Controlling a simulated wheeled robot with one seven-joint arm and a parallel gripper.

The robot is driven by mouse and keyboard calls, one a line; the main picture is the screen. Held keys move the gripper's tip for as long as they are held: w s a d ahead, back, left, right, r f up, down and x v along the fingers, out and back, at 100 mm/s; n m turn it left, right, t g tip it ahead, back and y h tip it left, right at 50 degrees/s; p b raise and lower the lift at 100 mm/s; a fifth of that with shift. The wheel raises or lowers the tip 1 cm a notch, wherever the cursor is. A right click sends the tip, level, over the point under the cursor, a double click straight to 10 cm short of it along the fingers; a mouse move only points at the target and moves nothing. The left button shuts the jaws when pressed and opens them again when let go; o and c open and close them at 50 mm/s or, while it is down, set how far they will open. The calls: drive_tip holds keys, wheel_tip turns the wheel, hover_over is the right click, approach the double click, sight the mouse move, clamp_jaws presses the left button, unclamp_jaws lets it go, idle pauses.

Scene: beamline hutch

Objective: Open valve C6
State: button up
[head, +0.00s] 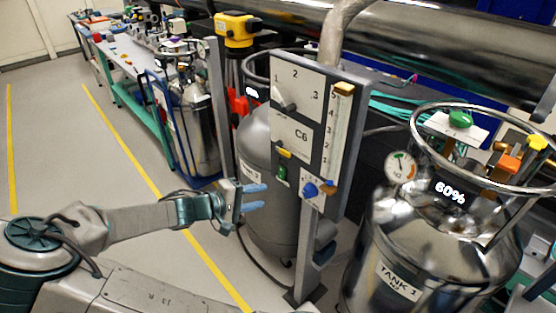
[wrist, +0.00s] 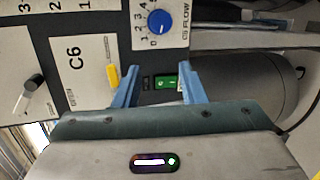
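A grey upright panel labelled C6 (head: 301,136) stands on a post. It bears a pointer knob (head: 287,104) on a 1-2-3 dial, a small yellow tab (head: 284,153), a green rocker switch (head: 281,174) and a blue FLOW knob (head: 310,190). In the wrist view the C6 label (wrist: 74,54) appears turned sideways, with the green switch (wrist: 166,82) between my fingers and the blue knob (wrist: 160,22) beyond them. My gripper (head: 265,196) is open and empty, its blue fingers (wrist: 157,75) just short of the panel. Contact cannot be told.
A yellow-topped slider scale (head: 344,89) runs along the panel's right side. A shiny tank marked TANK 1 (head: 400,280) stands to the right, a grey cylinder (head: 262,140) behind the panel. A blue-framed cart (head: 158,120) stands left of it. The floor (head: 60,150) at left is clear.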

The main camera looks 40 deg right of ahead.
drive_tip(key=w+a+r+n+t+h, duration=0.1)
drive_tip(key=w+a+r+t+h, duration=0.1)
drive_tip(key=w+r+h, duration=0.15)
drive_tip(key=p, duration=0.2)
approach(283, 153)
drive_tip(key=shift+t, duration=0.4)
drive_tip(key=d, duration=0.8)
clamp_jaws()
